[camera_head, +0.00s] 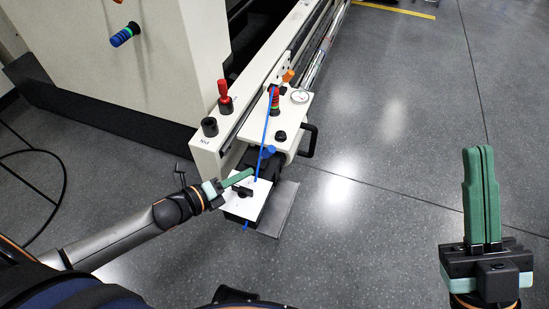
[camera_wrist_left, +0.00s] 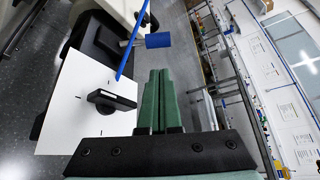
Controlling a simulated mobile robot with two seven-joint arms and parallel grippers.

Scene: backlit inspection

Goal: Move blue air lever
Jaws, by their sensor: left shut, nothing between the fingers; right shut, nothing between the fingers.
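The blue air lever (camera_head: 267,152), a short blue cylinder on a thin stem, stands at the end of the machine beside a blue hose (camera_head: 264,135). In the left wrist view the lever (camera_wrist_left: 158,40) lies just beyond my fingertips. My left gripper (camera_head: 250,172) has its green fingers together and empty, pointing at the lever from the lower left. Its fingers also show in the left wrist view (camera_wrist_left: 160,73); a small gap to the lever seems to remain there. My right gripper (camera_head: 478,152) is shut and empty, pointing up over the floor at the far right.
A white plate (camera_head: 235,209) with a black knob (camera_head: 243,192) lies below my left fingers. A red lever (camera_head: 224,90), a gauge (camera_head: 299,96) and a black handle (camera_head: 309,140) are on the machine nearby. The floor at right is clear.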

